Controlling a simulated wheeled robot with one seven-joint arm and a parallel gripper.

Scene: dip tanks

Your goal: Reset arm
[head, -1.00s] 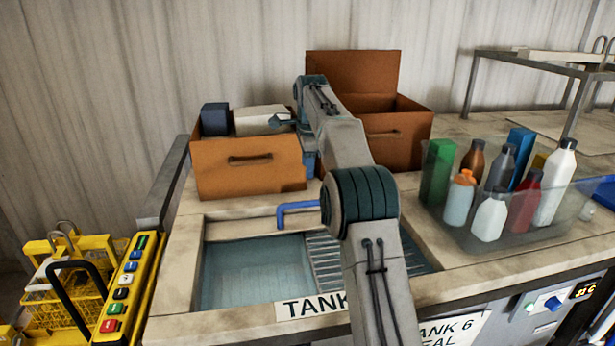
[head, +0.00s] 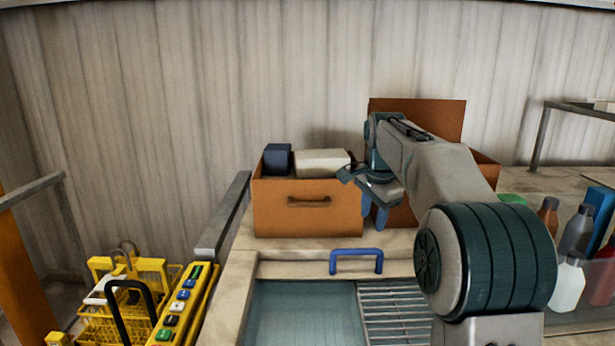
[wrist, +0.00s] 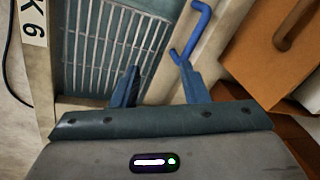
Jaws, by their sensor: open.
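My arm reaches up from the lower right of the head view. My gripper (head: 374,212) hangs in front of the brown boxes, above the back of the tank. In the wrist view my gripper (wrist: 158,82) has its two blue fingers apart with nothing between them. Beneath it is the tank's slatted rack (wrist: 110,45). The blue handle (head: 356,254) at the tank's back edge also shows in the wrist view (wrist: 190,38), beyond the right finger and apart from it as far as I can tell.
A brown drawer box (head: 270,215) holding a dark and a pale block stands behind the tank (head: 300,315). Another brown box (head: 430,115) is partly hidden by my arm. Bottles (head: 575,240) stand at the right. A yellow basket (head: 110,320) and button panel (head: 183,305) are at the left.

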